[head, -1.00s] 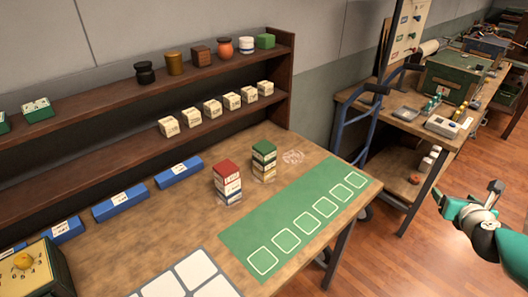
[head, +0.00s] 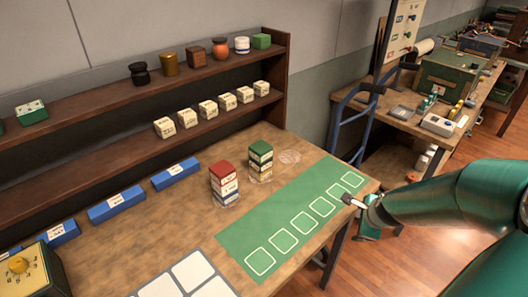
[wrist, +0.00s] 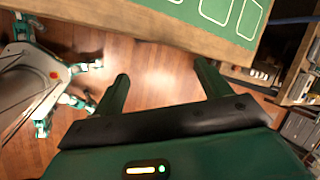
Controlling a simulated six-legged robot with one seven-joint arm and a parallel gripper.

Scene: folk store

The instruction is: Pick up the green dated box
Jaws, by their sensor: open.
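A short stack with a green top box (head: 261,149) stands on the wooden table, in a clear holder; pale label bands show on its side. Another green box with a white label (head: 31,112) lies on the upper shelf at the left. The dates are too small to read. My gripper (head: 357,214) is at the table's right front edge, beside the green mat and well apart from the stack. In the wrist view my gripper (wrist: 162,72) is open, with nothing between its fingers but floor beyond. No green box shows there.
A red-topped stack (head: 224,182) stands just left of the green one. The green mat (head: 290,215) with outlined squares is bare. Blue bins (head: 118,204) line the back of the table. The shelf (head: 110,158) rises behind. A blue hand truck (head: 345,125) stands beyond the right end.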

